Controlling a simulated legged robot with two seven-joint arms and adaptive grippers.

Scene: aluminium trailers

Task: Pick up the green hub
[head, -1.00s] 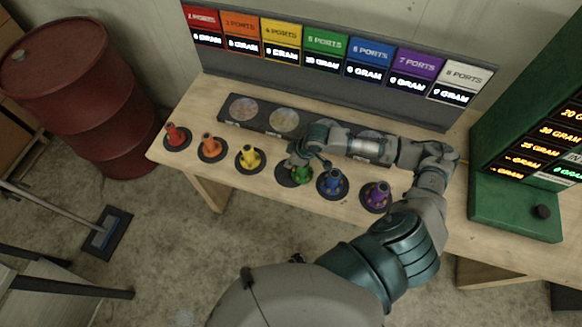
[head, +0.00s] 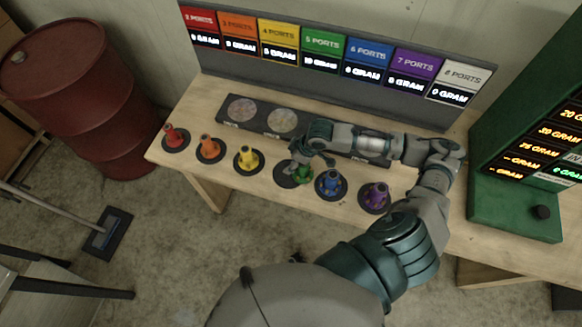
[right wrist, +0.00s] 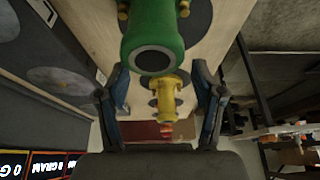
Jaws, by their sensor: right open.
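The green hub (head: 304,175) stands upright on a dark round pad on the wooden bench, between the yellow hub (head: 248,158) and the blue hub (head: 331,183). My right gripper (head: 302,160) is over the green hub in the head view and hides part of it. In the right wrist view, the green hub (right wrist: 153,38) is large at top centre, with its dark round opening towards the camera. The open fingers of my right gripper (right wrist: 163,88) stand to either side below it, with no grip visible. The yellow hub (right wrist: 166,95) shows beyond, between the fingers. My left gripper is not in view.
Red (head: 175,137), orange (head: 209,148) and purple (head: 376,196) hubs stand in the same row. Behind is a dark strip with round plates (head: 242,109), under a colour-labelled display board (head: 340,62). A green display unit (head: 515,205) is at right.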

